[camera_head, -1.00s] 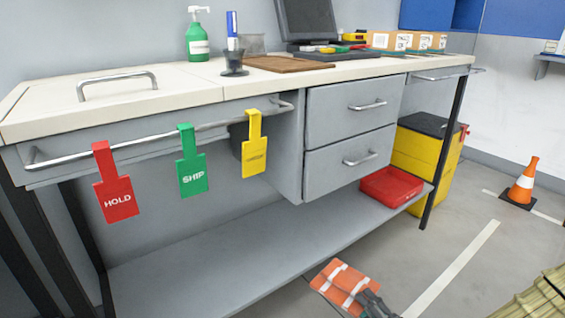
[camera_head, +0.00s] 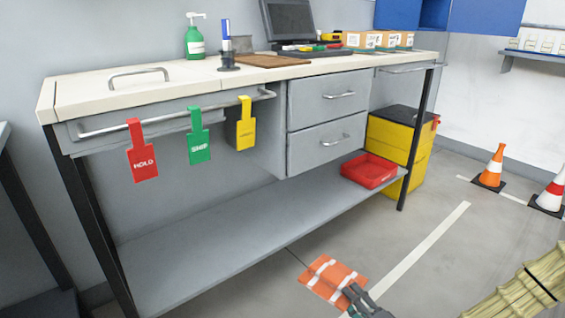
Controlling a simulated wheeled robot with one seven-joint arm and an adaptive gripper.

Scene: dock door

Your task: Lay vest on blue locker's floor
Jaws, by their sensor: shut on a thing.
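An orange vest (camera_head: 330,277) with pale stripes shows at the bottom middle of the head view. My gripper (camera_head: 352,294) is shut on the vest near its lower right edge. The vest is held out flat in front of the bench, low in the picture; its height above the floor is hard to tell. A blue locker (camera_head: 470,16) on the wall at the top right is cut off by the picture edge. A dark open compartment shows in its lower part, but its floor is not clearly visible.
A workbench (camera_head: 85,98) with a lower shelf (camera_head: 215,240) fills the left and middle. A red tray (camera_head: 368,171) and a yellow bin (camera_head: 388,140) are at its right end. Traffic cones (camera_head: 491,168) stand at right. A straw-coloured bundle (camera_head: 520,295) is at the bottom right. Grey floor lies between.

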